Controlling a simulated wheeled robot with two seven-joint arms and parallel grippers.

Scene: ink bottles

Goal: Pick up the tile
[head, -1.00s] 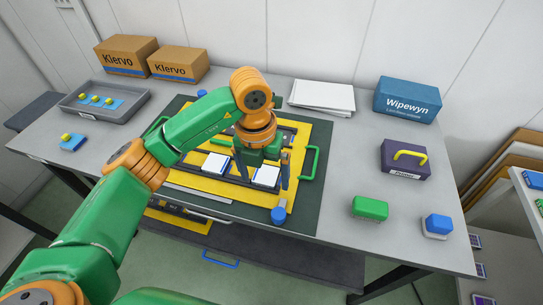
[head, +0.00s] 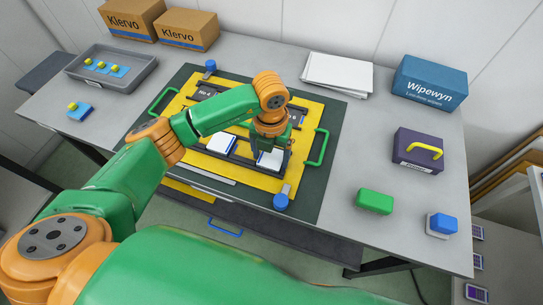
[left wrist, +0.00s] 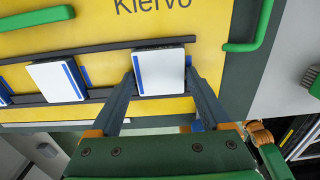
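A white tile (head: 270,158) with blue edge marks stands at the right end of the dark rails on a yellow board. It also shows in the left wrist view (left wrist: 160,72). My left gripper (head: 271,152) is over the board with its fingers down on both sides of this tile. In the left wrist view the two fingertips (left wrist: 161,78) lie against its edges and the tile fills the gap. A second white tile (head: 221,144) sits to the left in the same rails, apart from the gripper. My right gripper is not in view.
The yellow board (head: 300,85) has green handles (head: 318,147) and blue knobs (head: 281,202). A grey tray (head: 145,80) is at the left. A green block (head: 374,201), blue block (head: 444,223) and purple box (head: 418,150) are at the right. White sheets (head: 338,73) lie behind.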

